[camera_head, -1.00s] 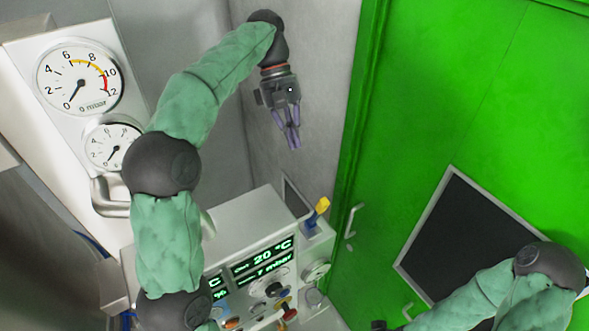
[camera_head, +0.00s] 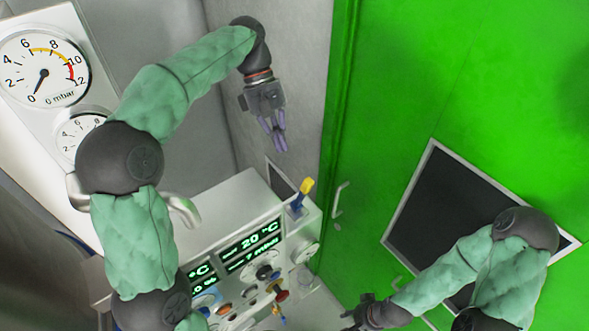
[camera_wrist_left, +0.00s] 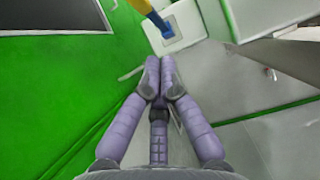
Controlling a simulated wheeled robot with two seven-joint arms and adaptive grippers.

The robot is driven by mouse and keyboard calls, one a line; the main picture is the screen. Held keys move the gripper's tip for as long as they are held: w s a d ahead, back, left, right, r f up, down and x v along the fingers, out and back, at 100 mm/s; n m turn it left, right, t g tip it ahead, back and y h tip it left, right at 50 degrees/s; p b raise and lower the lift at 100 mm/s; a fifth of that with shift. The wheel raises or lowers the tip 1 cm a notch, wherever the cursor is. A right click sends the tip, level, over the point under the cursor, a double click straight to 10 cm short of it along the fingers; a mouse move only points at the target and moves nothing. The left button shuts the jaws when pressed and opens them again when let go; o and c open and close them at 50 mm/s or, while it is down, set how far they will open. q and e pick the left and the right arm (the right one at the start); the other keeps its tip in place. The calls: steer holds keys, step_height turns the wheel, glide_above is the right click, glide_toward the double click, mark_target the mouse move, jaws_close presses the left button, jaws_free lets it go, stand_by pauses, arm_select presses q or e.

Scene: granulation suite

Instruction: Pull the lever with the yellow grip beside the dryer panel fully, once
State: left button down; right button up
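The lever with the yellow grip (camera_head: 305,189) stands up on a blue stem at the right end of the dryer panel (camera_head: 215,225). In the left wrist view, its yellow grip (camera_wrist_left: 143,6) is partly cut off by the top edge. My left gripper (camera_head: 279,143) points down, above and slightly left of the lever in the head view, apart from it. Its purple fingers (camera_wrist_left: 160,75) come together at the tips with nothing between them. My right gripper (camera_head: 352,318) is low in the head view, right of the panel; its fingers are too small and dark to judge.
A green door (camera_head: 430,90) with a dark window (camera_head: 425,210) and a handle (camera_head: 338,200) lies right of the lever. Two gauges (camera_head: 42,70) stand at left. Several knobs and buttons (camera_head: 262,272) crowd the panel's front. A grey wall (camera_head: 290,60) stands behind my left gripper.

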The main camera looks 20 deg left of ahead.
mark_target(301, 195)
arm_select(q)
steer(key=s+d+f, duration=0.3)
steer(key=d+f, duration=0.1)
steer(key=f, duration=0.1)
steer(key=shift+s+d+p, duration=0.2)
steer(key=shift+s+p, duration=0.05)
steer(key=shift+p, duration=0.15)
steer(key=shift+d+r, duration=0.1)
